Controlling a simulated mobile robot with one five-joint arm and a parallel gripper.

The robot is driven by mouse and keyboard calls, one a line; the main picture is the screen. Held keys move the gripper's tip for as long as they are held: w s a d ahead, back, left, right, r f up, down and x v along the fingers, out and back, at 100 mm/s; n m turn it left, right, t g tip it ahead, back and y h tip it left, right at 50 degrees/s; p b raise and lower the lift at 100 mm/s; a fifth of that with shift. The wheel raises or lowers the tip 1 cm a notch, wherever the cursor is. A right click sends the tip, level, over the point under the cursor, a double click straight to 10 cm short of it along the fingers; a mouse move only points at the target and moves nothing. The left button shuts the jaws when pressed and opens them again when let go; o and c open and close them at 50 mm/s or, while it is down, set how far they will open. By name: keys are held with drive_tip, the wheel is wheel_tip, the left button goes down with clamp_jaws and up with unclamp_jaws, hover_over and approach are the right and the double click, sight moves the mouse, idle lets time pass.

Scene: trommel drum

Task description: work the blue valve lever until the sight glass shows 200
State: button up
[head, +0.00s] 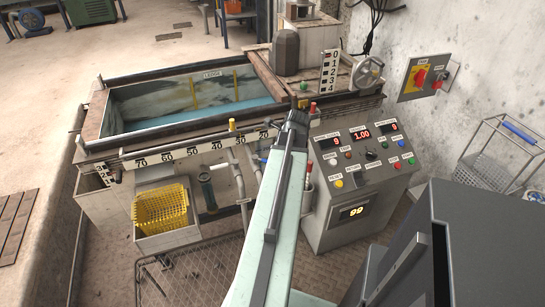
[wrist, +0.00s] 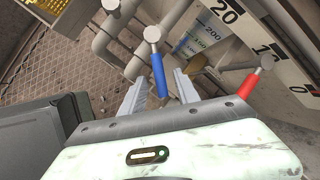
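The blue valve lever (wrist: 158,76) shows in the wrist view, hanging from a grey round knob on a pipe. My gripper (wrist: 160,80) is open, with one finger on each side of the blue lever and a visible gap to each finger. Whether the lever is at the fingers' depth I cannot tell. The sight glass scale (wrist: 207,34), with marks 200 and 150, is behind to the upper right; its level is not readable.
A red lever (wrist: 247,87) stands right of the blue one. Grey pipes (wrist: 110,35) run at the upper left. The control panel (head: 365,150) is right of my arm, and a yellow basket (head: 160,208) is left. A wire mesh grating (head: 190,275) lies below.

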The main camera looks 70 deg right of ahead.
drive_tip(key=p+v, duration=0.5)
drive_tip(key=v, duration=0.1)
drive_tip(key=shift+r, duration=0.25)
